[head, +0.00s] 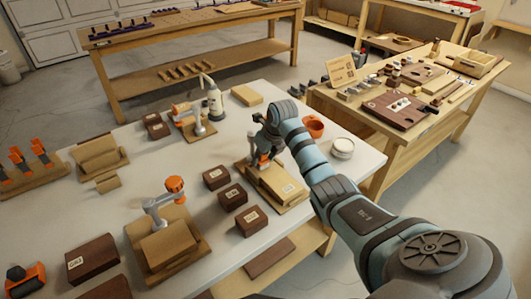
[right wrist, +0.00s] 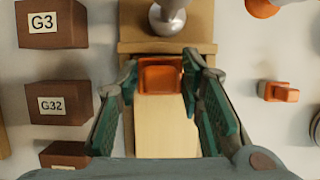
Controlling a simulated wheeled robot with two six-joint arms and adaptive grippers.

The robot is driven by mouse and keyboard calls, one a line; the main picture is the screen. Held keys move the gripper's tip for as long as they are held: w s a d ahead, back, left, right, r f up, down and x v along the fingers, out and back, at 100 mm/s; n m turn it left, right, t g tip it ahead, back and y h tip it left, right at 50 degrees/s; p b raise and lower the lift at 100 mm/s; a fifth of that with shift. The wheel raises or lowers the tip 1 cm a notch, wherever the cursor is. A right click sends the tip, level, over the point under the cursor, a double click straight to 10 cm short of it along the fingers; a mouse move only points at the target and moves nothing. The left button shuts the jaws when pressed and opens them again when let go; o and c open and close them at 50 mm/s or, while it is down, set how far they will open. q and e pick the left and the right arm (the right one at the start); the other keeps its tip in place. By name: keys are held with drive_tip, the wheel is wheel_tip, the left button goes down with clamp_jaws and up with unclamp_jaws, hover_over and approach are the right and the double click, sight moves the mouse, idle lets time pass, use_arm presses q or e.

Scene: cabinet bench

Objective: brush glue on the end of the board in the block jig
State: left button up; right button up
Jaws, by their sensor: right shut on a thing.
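My right gripper (head: 264,150) is over the far end of a wooden jig (head: 292,205) on the white bench. A pale board (right wrist: 167,143) lies under the fingers in the right wrist view. The right gripper (right wrist: 163,80) is shut on a squarish orange piece (right wrist: 160,75), above the board and in front of the jig's wooden block (right wrist: 200,33). I cannot tell whether the piece is a brush or a clamp handle, nor whether it touches the board. A grey post (right wrist: 168,14) stands beyond it. My left gripper is not in view.
Brown labelled blocks (head: 233,196) stand left of the jig. An orange cup (head: 313,127) and a white round tub (head: 343,148) are to the right. A pale bottle (head: 213,103) and jigs with orange-knobbed clamps (head: 174,184) stand farther left. A small orange item (right wrist: 278,92) lies right of the gripper.

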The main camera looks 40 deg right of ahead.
drive_tip(key=shift+a, duration=0.45)
drive_tip(key=shift+d+f, duration=0.1)
drive_tip(key=shift+d, duration=0.45)
drive_tip(key=shift+d+b, duration=0.45)
drive_tip(key=shift+d, duration=0.75)
drive_tip(key=shift+a, duration=0.1)
